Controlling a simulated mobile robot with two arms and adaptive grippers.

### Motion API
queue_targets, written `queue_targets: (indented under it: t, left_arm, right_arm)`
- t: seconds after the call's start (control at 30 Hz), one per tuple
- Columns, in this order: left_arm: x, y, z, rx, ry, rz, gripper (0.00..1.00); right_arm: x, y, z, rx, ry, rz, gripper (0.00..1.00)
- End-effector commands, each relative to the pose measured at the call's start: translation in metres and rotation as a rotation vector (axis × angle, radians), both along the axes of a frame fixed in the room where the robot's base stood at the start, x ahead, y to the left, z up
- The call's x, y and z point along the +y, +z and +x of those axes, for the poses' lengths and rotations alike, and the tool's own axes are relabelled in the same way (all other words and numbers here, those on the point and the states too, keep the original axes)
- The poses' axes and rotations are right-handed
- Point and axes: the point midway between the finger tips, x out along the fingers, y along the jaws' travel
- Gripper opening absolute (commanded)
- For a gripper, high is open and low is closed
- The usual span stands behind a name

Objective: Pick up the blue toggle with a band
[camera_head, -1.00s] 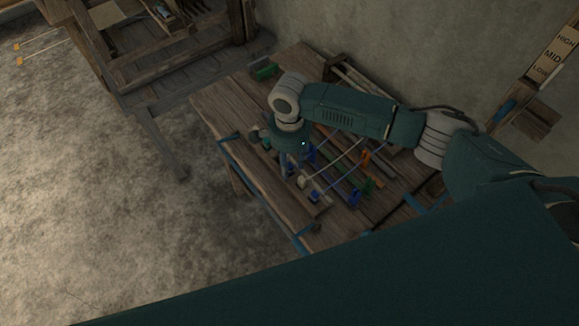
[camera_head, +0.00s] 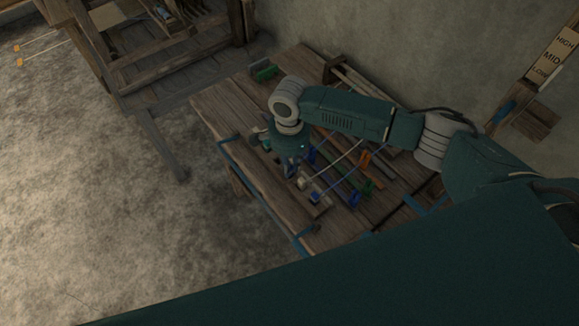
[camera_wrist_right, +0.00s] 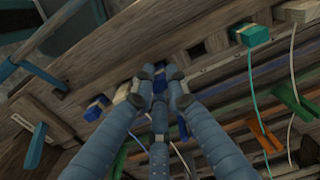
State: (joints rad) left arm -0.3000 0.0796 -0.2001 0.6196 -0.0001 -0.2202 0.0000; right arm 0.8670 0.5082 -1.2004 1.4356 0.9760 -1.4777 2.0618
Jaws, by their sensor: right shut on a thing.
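My right gripper (camera_head: 291,171) points down over the wooden bench in the head view. In the right wrist view its fingers (camera_wrist_right: 159,83) are shut on a small blue toggle (camera_wrist_right: 158,70), which is mostly hidden between the fingertips. Its band cannot be made out clearly. Beside it on the left are a cream toggle (camera_wrist_right: 124,93) and another blue toggle with a pale band (camera_wrist_right: 95,108). A teal toggle with a pale part (camera_wrist_right: 250,35) lies on the right. My left gripper is not in view.
The loom frame (camera_head: 165,68) stands at the upper left. A wall rises behind the bench.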

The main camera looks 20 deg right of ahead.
Motion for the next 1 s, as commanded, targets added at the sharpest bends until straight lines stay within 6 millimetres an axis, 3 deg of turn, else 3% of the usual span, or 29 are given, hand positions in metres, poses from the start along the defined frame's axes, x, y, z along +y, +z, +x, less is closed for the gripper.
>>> queue_targets:
  t: [0.27,0.7,0.83,1.0]
  left_arm:
    - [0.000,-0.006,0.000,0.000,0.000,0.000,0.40]
    - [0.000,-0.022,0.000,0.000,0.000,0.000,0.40]
    - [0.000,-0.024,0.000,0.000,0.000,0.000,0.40]
    - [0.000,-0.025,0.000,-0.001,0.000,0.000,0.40]
  right_arm:
    - [0.000,0.036,0.002,-0.005,0.000,0.003,0.03]
    - [0.001,0.156,0.002,-0.006,0.000,0.003,0.03]
    - [0.001,0.179,0.001,-0.005,0.000,0.002,0.03]
    - [0.000,0.194,0.001,-0.002,0.000,0.002,0.03]
